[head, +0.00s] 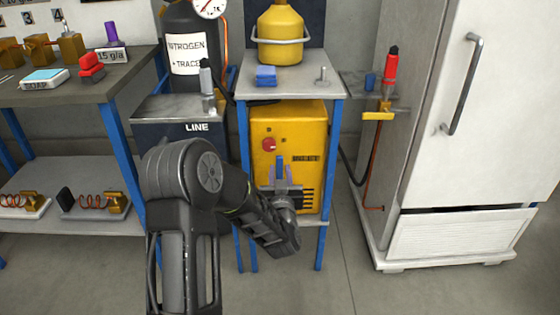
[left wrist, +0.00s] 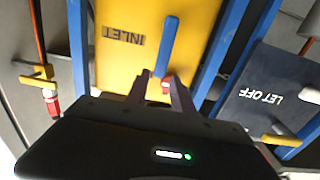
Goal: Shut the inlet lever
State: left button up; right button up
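The inlet lever is a blue bar on the front of the yellow machine (head: 262,125), beside a dark label. In the left wrist view, which is upside down, the lever (left wrist: 168,45) stands next to the word INLET on the yellow panel (left wrist: 120,65). In the head view the lever (head: 279,163) runs upright between my left gripper's fingers. My left gripper (head: 279,176) is open, its two purple fingers apart in the left wrist view (left wrist: 160,76). A small red part (left wrist: 167,84) shows between them. Contact with the lever cannot be told. My right gripper is not in view.
Blue legs of the stand (head: 243,165) flank the yellow machine. A dark LINE box (head: 165,140) stands left. A white cabinet (head: 450,110) and a red-handled valve (head: 390,70) are right. A yellow bottle (head: 281,35) and blue block (head: 265,76) sit above.

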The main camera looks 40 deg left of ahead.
aim_at(280, 161)
pick_arm(q)
jog(key=b+x, duration=0.1)
jog(key=x, duration=0.5)
jog(key=shift+w+a, duration=0.15)
grip_shut()
dwell(1.3)
